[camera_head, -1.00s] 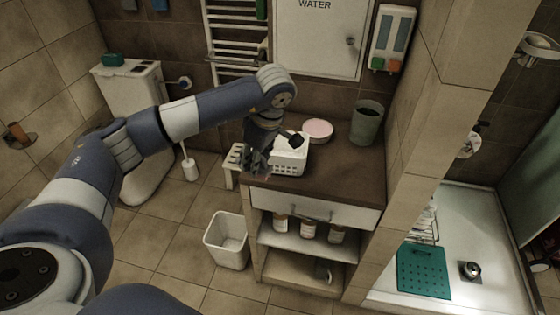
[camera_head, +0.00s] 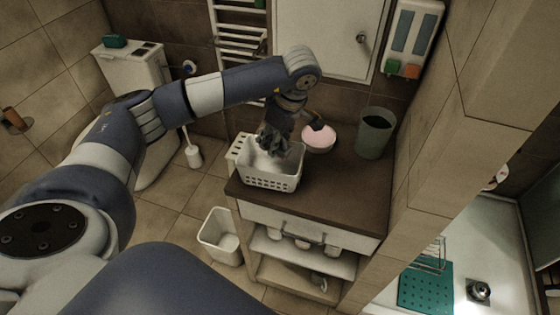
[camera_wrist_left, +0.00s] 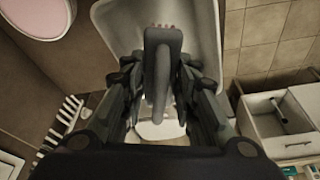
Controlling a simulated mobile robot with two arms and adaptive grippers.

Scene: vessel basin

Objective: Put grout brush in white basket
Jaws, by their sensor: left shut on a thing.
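The white basket (camera_head: 270,182) stands on the brown counter (camera_head: 325,195) near its left edge. It also shows at the top of the left wrist view (camera_wrist_left: 207,30). My left gripper (camera_head: 270,146) points down at the basket's opening, and its fingertips look level with or just inside the rim. It is shut on the grey grout brush (camera_wrist_left: 162,65), held between the fingers in the left wrist view. Small reddish tips show at the brush's far end. In the head view the fingers hide the brush. I cannot tell whether it touches the basket. My right gripper is not in view.
A pink-topped round dish (camera_head: 318,138) and a grey-green bin (camera_head: 376,133) stand on the counter right of the basket. A white waste bin (camera_head: 220,238) stands on the floor. Bare counter lies in front of the dish and bin.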

